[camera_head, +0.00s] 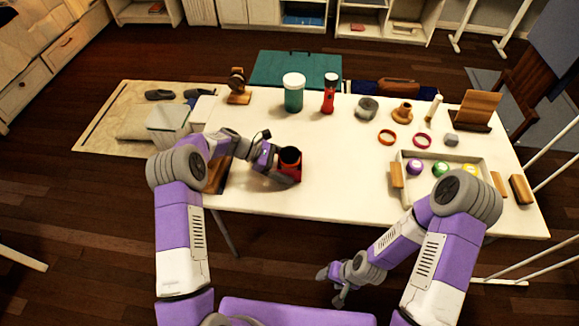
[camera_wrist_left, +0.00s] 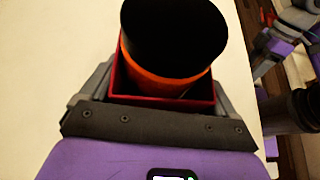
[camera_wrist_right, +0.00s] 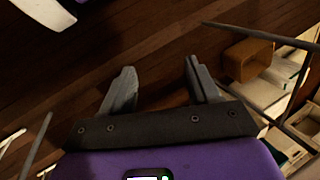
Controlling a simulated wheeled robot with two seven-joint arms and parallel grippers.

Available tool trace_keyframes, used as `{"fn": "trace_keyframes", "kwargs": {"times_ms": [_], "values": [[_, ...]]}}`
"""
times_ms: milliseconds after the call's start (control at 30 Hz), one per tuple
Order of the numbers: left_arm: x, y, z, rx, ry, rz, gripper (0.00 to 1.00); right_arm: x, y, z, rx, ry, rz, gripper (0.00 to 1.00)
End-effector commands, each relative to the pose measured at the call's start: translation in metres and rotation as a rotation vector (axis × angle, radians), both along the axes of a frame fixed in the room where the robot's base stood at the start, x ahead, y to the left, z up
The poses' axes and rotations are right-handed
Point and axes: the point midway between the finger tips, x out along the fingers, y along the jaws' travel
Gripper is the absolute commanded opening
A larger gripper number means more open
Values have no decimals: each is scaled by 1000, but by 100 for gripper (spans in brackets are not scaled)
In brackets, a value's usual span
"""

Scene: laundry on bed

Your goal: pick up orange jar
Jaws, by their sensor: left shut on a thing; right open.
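The orange jar (camera_head: 290,155) with a dark top stands in a small red box (camera_head: 295,176) on the left part of the white table. My left gripper (camera_head: 281,171) is at this box. In the left wrist view the fingers of my left gripper (camera_wrist_left: 163,78) lie along the outer sides of the red box (camera_wrist_left: 135,97), and the orange jar (camera_wrist_left: 165,75) rises out of it. Whether box and table touch is hard to tell. My right gripper (camera_head: 341,281) is open and empty, in front of the table over the floor; its spread fingers (camera_wrist_right: 160,66) show in the right wrist view.
A teal jar (camera_head: 293,97) and a red flashlight (camera_head: 329,99) stand behind on the table (camera_head: 345,175). A tray (camera_head: 442,200) with several coloured balls is at the right. The table's middle is clear.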

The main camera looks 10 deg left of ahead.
Motion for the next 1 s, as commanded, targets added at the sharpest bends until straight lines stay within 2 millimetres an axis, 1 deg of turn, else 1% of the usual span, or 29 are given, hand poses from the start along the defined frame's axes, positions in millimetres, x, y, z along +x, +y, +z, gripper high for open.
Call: {"fn": "trace_keyframes", "kwargs": {"times_ms": [33,100,133,267,400,533,667,767,867,967,1000], "values": [[0,0,0,0,0,0,72,2,3,2,1,-7,29,69],[0,0,0,0,0,-1,72,4,10,5,4,-20,101,79],[0,0,0,0,0,-1,72,5,14,7,6,-27,143,82],[0,0,0,0,0,-1,72,11,33,20,1,-65,395,82],[0,0,0,0,0,-1,72,16,52,36,-39,-105,717,82],[0,0,0,0,0,-1,72,22,63,52,-110,-138,1011,82],[0,0,0,0,0,-1,72,34,73,71,-219,-173,1292,82],[0,0,0,0,0,-1,72,47,80,90,-328,-201,1494,82],[0,0,0,0,0,-1,72,62,90,113,-459,-234,1682,82],[0,0,0,0,0,-1,72,78,103,141,-615,-271,1854,82],[0,0,0,0,0,-1,72,86,108,153,-694,-281,1938,82]]}}
